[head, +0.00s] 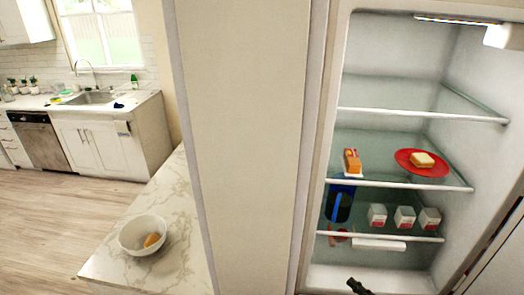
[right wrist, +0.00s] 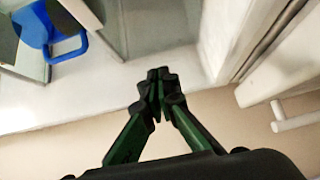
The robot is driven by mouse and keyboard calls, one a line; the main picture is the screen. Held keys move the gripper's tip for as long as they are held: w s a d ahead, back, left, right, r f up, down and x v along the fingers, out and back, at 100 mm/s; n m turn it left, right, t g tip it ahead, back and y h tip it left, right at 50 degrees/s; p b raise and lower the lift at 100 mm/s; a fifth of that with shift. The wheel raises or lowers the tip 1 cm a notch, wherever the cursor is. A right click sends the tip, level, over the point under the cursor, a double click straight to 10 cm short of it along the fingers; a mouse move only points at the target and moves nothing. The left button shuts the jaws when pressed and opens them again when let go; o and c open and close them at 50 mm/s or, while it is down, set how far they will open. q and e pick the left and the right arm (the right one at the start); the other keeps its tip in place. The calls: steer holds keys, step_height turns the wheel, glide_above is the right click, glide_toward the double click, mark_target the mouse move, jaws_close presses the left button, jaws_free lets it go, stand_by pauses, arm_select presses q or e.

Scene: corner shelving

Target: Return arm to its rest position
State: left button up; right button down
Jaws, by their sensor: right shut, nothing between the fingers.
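My right gripper (head: 357,286) shows only as a dark tip at the bottom edge of the head view, in front of the open fridge's lower part. In the right wrist view my right gripper (right wrist: 158,76) has its dark and green fingers together, with nothing between them. My left gripper is not in view. The open fridge (head: 485,130) fills the right of the head view. Its pale bottom edge (right wrist: 85,100) lies beyond the fingertips in the right wrist view.
Fridge shelves hold a red plate (head: 404,160) with food, a packaged item (head: 352,162), a blue jug (head: 338,207) and several cartons (head: 404,217). A white bowl (head: 130,240) stands on the marble counter (head: 175,207). Wooden floor (head: 60,215) is clear at left.

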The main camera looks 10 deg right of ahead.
steer(key=f+m+h, duration=0.2)
steer(key=m, duration=0.1)
steer(key=s+f+m+h, duration=0.1)
steer(key=f+m+h, duration=0.3)
steer(key=m, duration=0.1)
steer(key=shift+s+f+m+g, duration=0.1)
steer(key=shift+s+m+g, duration=0.2)
steer(key=shift+s+g, duration=0.1)
steer(key=s+a+f+m+g+h, duration=0.1)
steer(key=s+a+f+m+g, duration=0.25)
steer(key=s, duration=0.55)
steer(key=s+f+m+g+h, duration=0.2)
steer(key=s+m+g, duration=0.3)
steer(key=s, duration=0.4)
steer(key=s+a+f+m+g+h, duration=0.1)
steer(key=s+a+f+m+g, duration=0.15)
steer(key=s+m, duration=0.55)
steer(key=s+f+n+g, duration=0.1)
steer(key=s+f, duration=0.1)
steer(key=f, duration=1.2)
steer(key=s+f+n+g, duration=0.1)
steer(key=s+f, duration=0.1)
steer(key=f, duration=1.2)
steer(key=s+f+g+y, duration=0.1)
steer(key=s+f, duration=1.8)
steer(key=s, duration=0.2)
steer(key=shift+a+n, duration=0.35)
